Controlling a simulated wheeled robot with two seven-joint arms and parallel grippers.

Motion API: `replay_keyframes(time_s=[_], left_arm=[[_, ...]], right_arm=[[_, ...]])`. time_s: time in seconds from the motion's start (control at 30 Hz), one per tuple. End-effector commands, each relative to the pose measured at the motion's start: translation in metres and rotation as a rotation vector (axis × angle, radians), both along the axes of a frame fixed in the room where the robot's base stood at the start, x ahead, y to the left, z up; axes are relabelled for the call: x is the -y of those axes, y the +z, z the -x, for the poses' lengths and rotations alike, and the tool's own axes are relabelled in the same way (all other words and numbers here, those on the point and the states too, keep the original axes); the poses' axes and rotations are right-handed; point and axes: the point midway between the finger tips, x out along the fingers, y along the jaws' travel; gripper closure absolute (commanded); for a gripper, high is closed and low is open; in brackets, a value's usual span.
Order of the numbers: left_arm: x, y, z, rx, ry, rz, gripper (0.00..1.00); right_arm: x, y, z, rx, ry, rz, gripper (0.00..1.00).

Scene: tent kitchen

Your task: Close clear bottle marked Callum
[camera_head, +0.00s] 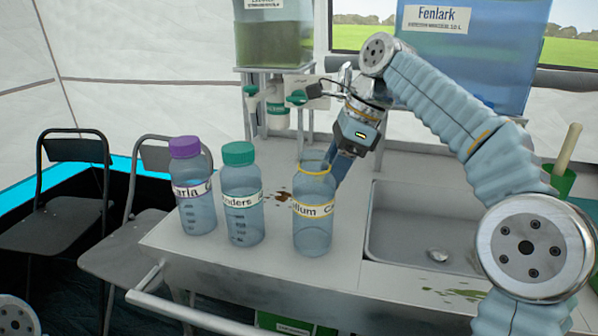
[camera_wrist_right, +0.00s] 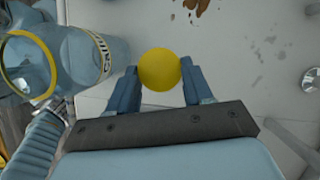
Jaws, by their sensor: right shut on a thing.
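The clear bottle marked Callum (camera_head: 313,228) stands upright on the counter, its label partly turned away. Its mouth is open, with a yellow ring at the neck. The bottle also shows at the left of the right wrist view (camera_wrist_right: 75,62). My right gripper (camera_head: 339,168) is just behind and right of the bottle's neck, pointing down. In the right wrist view it is shut on a round yellow cap (camera_wrist_right: 159,69), held between its fingertips. The cap is hidden in the head view. My left gripper is not in view.
A purple-capped bottle (camera_head: 194,200) and a green-capped bottle (camera_head: 241,208) stand left of the Callum bottle. A sink (camera_head: 415,235) lies to the right. Tanks with taps (camera_head: 298,97) stand behind. Brown stains (camera_head: 282,196) mark the counter.

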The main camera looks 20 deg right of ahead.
Motion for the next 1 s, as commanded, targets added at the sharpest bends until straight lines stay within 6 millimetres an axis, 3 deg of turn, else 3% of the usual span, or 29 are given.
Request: replay_keyframes(time_s=[0.1, 0.2, 0.4, 1.0], left_arm=[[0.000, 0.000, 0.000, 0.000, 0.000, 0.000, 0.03], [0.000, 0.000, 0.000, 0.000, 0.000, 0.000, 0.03], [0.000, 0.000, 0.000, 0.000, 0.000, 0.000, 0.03], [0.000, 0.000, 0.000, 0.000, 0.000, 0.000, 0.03]], right_arm=[[0.035, 0.000, 0.011, 0.000, -0.007, 0.001, 0.77], [0.057, 0.000, 0.019, -0.001, -0.004, 0.000, 0.77], [0.083, 0.000, 0.028, -0.002, -0.001, -0.001, 0.77], [0.094, 0.000, 0.031, -0.001, 0.000, 0.000, 0.77]])
